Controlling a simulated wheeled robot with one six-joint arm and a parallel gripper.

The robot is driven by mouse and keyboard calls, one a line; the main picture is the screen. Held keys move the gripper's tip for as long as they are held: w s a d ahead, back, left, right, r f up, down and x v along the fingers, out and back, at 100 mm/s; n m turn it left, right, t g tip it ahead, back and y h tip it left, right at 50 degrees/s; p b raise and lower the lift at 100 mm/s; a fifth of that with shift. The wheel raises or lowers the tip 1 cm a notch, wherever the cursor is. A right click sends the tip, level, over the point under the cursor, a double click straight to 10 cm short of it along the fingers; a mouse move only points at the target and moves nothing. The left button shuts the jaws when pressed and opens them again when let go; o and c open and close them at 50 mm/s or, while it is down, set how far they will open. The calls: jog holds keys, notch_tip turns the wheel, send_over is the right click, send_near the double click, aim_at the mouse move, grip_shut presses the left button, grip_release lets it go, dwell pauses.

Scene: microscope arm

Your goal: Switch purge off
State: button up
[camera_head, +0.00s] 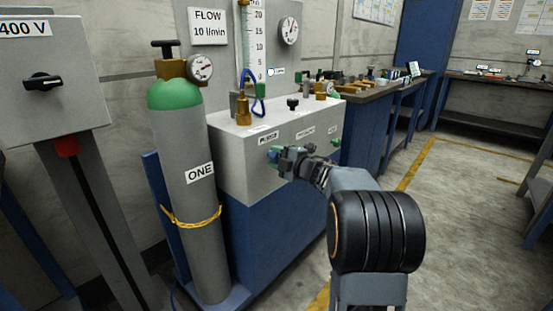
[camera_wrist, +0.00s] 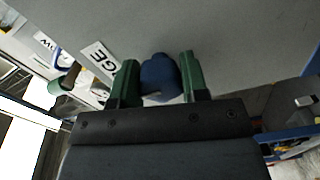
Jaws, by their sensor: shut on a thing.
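The purge knob is a blue knob (camera_wrist: 160,76) on the front of the grey panel box (camera_head: 243,165). It sits below the PURGE label (camera_head: 268,138), whose end letters also show in the wrist view (camera_wrist: 101,61). My gripper (camera_wrist: 159,70) has its two green fingers on either side of the blue knob and is shut on it. In the head view my gripper (camera_head: 279,158) reaches the box front from the right and hides most of the knob. I cannot tell the knob's setting.
A grey gas cylinder (camera_head: 187,150) with a green shoulder, marked ONE, stands left of the box. A green knob (camera_head: 336,142) is farther right on the box front. Brass fittings (camera_head: 243,110) stand on top. Open floor (camera_head: 455,200) lies to the right.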

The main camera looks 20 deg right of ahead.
jog(key=o, duration=0.9)
jog(key=shift+o, duration=0.2)
jog(key=p+v, duration=0.3)
jog(key=v, duration=1.1)
jog(key=shift+w, duration=0.1)
